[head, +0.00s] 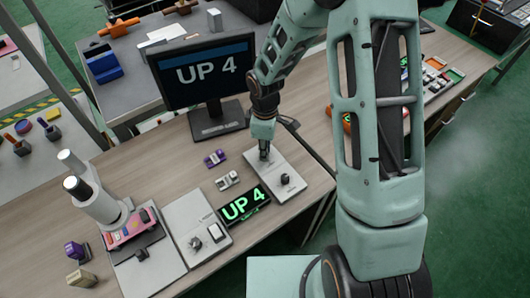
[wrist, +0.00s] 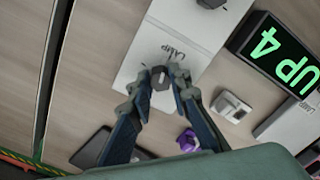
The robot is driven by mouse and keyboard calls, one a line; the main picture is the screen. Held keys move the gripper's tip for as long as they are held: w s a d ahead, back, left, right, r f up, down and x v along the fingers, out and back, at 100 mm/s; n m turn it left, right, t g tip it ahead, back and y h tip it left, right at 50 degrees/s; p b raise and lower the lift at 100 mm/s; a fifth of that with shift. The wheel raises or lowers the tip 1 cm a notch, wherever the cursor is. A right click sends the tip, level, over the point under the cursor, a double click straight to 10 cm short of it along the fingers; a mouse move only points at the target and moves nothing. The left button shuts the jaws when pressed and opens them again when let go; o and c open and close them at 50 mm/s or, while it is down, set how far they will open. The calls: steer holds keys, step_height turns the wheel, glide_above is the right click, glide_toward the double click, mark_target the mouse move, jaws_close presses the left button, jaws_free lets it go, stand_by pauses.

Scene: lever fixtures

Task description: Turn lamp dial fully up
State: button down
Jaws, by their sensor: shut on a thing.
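The lamp dial (wrist: 160,78) is a small dark knob on a light grey panel (wrist: 150,40), beside the printed word LAMP. My gripper (wrist: 157,84) has its two fingers on either side of the dial and is shut on it. In the head view my gripper (head: 264,154) points down onto the far end of the panel (head: 275,172) and hides the dial. A black display (head: 243,204) beside the panel reads UP 4 in green. The monitor (head: 207,75) behind also reads UP 4.
A second dark knob (head: 285,179) sits on the panel's near end. Another panel (head: 200,227) with a knob and switch, and a white microscope-like device (head: 95,195), stand further left.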

steer(key=m+b, duration=0.2)
steer(key=m, duration=0.3)
steer(key=shift+f+m+b, duration=0.1)
steer(key=shift+m+b, duration=0.2)
steer(key=shift+b, duration=0.1)
steer(key=m+b, duration=0.2)
steer(key=m, duration=0.4)
steer(key=shift+a, duration=0.1)
steer(key=m+b, duration=0.1)
steer(key=m, duration=0.3)
steer(key=shift+m, duration=2.5)
steer(key=c, duration=1.8)
jaws_free()
steer(key=shift+r, duration=0.2)
